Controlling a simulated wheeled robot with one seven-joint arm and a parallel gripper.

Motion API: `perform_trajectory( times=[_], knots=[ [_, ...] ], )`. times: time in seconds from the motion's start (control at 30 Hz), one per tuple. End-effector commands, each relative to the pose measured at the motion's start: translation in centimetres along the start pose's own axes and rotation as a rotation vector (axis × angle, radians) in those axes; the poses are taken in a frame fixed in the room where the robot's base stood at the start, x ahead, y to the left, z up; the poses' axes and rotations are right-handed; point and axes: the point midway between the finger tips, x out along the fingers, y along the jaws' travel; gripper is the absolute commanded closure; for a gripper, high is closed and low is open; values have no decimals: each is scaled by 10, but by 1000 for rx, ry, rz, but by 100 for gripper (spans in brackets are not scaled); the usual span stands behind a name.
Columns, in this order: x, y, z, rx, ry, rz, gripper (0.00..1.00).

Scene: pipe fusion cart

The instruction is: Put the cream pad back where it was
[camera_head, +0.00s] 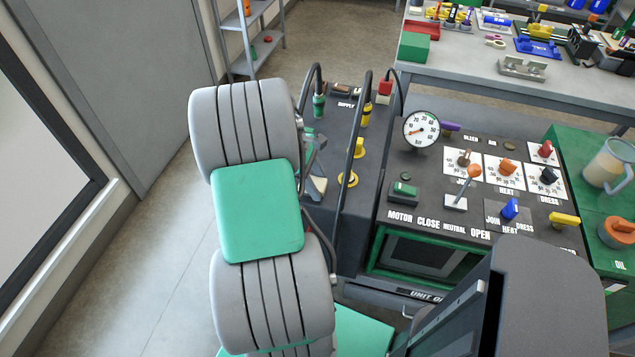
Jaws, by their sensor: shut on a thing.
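The cream pad (317,186) is a small pale piece just right of my arm, over the dark panel of the cart (345,215). My arm hides part of it. My gripper (315,163) shows only partly past the edge of my arm, shut on the cream pad. Whether the pad touches the panel below cannot be told.
A green-tipped hose end (319,105) stands behind. A gauge (421,129) and control levers (471,175) are further right. A workbench (470,70) is behind.

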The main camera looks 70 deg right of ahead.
Motion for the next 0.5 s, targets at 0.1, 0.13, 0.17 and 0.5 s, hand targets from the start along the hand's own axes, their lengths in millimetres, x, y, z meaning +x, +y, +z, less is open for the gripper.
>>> perform_trajectory(
  times=[0.1,0.13,0.17,0.5],
  knots=[
    [2,0,-1,0,-1,-1,93],
    [3,0,-1,0,-1,0,54],
    [2,0,-1,1,-1,0,52],
    [2,0,-1,0,-1,0,33]
  ],
)
